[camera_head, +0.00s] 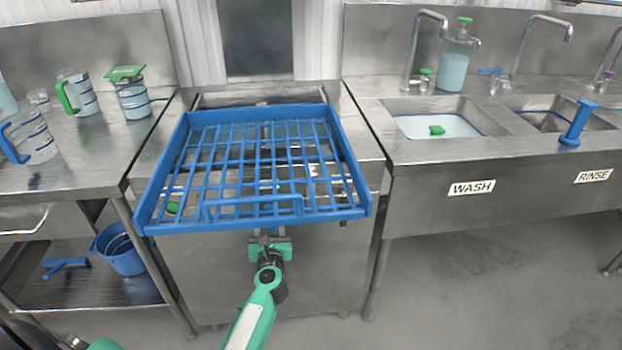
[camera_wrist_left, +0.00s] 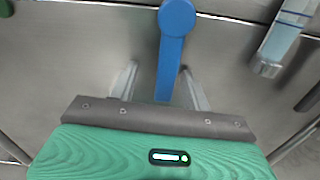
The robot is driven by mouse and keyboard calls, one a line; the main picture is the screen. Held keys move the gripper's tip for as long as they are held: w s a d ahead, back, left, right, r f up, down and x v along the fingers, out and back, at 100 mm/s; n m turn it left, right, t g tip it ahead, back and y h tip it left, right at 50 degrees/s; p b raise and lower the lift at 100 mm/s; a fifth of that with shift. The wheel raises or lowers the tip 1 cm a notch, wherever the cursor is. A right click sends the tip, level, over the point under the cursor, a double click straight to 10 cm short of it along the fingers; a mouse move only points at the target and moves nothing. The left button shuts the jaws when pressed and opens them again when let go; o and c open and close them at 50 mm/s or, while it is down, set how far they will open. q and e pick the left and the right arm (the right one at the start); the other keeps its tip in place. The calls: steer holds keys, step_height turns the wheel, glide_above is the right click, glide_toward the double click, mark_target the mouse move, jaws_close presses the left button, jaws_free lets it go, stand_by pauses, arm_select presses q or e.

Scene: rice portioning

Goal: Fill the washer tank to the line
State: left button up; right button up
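The steel washer (camera_head: 215,275) stands in the middle of the head view under a blue wire rack (camera_head: 345,212). My left gripper (camera_head: 266,236) is at its front, just below the rack's front edge. In the left wrist view, a blue lever (camera_wrist_left: 174,50) with a round end lies between the two spread fingers of my left gripper (camera_wrist_left: 158,88). A gap shows on the lever's left side; on the right I cannot tell whether a finger touches. A clear tube with blue lines (camera_wrist_left: 286,35) is at the upper right; its water level is unclear. My right gripper is out of view.
On the left counter (camera_head: 70,170) stand several jugs, one with a green handle (camera_head: 78,93). A blue bucket (camera_head: 120,252) is on the lower shelf. At right are the WASH sink (camera_head: 470,115), the RINSE sink (camera_head: 545,120) and a soap bottle (camera_head: 455,65).

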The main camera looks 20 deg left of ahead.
arm_select(q)
steer(key=o, duration=0.8)
steer(key=shift+d, duration=0.1)
steer(key=shift+o, duration=0.2)
steer(key=v, duration=0.8)
